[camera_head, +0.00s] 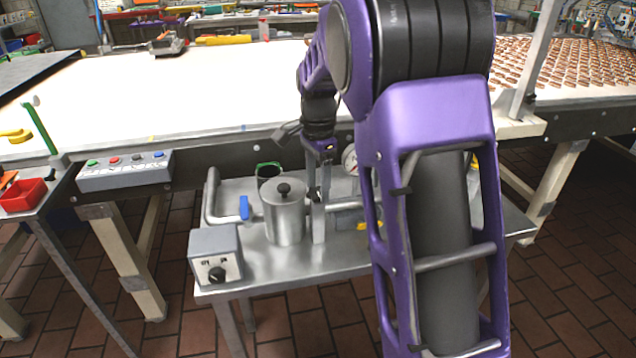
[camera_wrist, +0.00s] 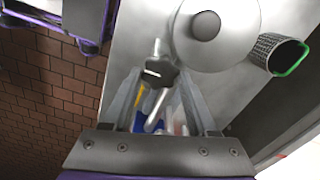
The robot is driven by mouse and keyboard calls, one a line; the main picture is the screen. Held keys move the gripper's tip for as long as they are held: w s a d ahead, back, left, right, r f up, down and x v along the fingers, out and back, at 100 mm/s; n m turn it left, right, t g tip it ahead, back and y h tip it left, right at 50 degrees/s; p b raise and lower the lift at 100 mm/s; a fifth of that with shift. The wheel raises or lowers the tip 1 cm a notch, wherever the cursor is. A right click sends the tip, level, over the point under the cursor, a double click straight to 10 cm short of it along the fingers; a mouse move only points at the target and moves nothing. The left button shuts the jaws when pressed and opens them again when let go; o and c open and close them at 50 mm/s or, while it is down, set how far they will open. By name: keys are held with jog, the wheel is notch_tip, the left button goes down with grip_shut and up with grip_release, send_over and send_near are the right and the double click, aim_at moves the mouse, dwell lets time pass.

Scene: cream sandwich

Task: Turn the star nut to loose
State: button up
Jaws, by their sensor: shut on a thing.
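The star nut (camera_wrist: 160,73) is a small dark knob in the wrist view, on a metal fitting beside the lidded steel pot (camera_wrist: 212,45). My gripper (camera_wrist: 157,80) has its two fingers on either side of the star nut and is shut on it. In the head view my gripper (camera_head: 318,190) points down over the steel cart, just right of the pot (camera_head: 285,215). The star nut is mostly hidden there by the fingers, and its turn angle cannot be told.
A blue-handled valve (camera_head: 244,207) and a grey switch box (camera_head: 215,255) are left of the pot. A green-rimmed mesh basket (camera_head: 268,170) stands behind it. A gauge (camera_head: 350,160) is right of my gripper. A long white worktable (camera_head: 220,90) runs behind the cart.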

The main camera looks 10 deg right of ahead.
jog(key=shift+r, duration=0.1)
jog(key=n+p, duration=0.2)
jog(key=n, duration=0.2)
jog(key=n+p, duration=0.2)
jog(key=n, duration=0.3)
jog(key=shift+n, duration=0.3)
jog(key=n+p, duration=0.2)
jog(key=n, duration=0.3)
jog(key=n+p, duration=0.1)
jog(key=n, duration=0.3)
jog(key=shift+a+n, duration=0.1)
jog(key=shift+n, duration=0.3)
jog(key=n+p, duration=0.2)
jog(key=n, duration=1.1)
jog(key=shift+a, duration=0.1)
